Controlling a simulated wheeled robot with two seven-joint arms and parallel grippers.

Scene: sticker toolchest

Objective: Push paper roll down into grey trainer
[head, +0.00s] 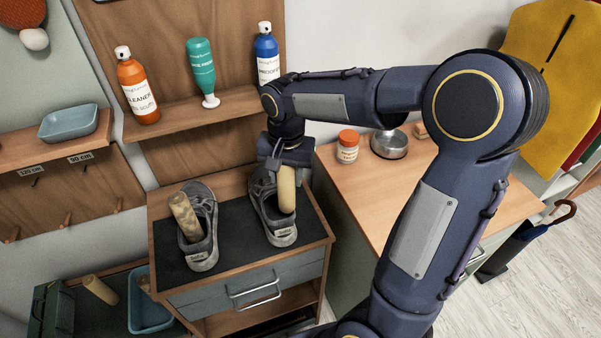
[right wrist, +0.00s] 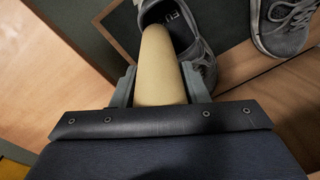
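My right gripper (head: 285,163) is shut on a tan paper roll (head: 287,190), with its fingers on both sides of it; the roll also shows in the right wrist view (right wrist: 160,65). The roll points down at the opening of the right-hand grey trainer (head: 281,234). Its lower end overlaps the trainer, and how deep it sits is hard to tell. The other grey trainer (head: 203,250) stands to the left with a second paper roll (head: 185,216) leaning up out of its opening. My left gripper is not in view.
Both trainers stand on a dark mat (head: 238,225) on a low drawer cabinet. A shelf behind holds an orange bottle (head: 137,88), a green bottle (head: 201,68) and a blue bottle (head: 266,60). A counter at right holds a jar (head: 348,147) and metal bowl (head: 389,145).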

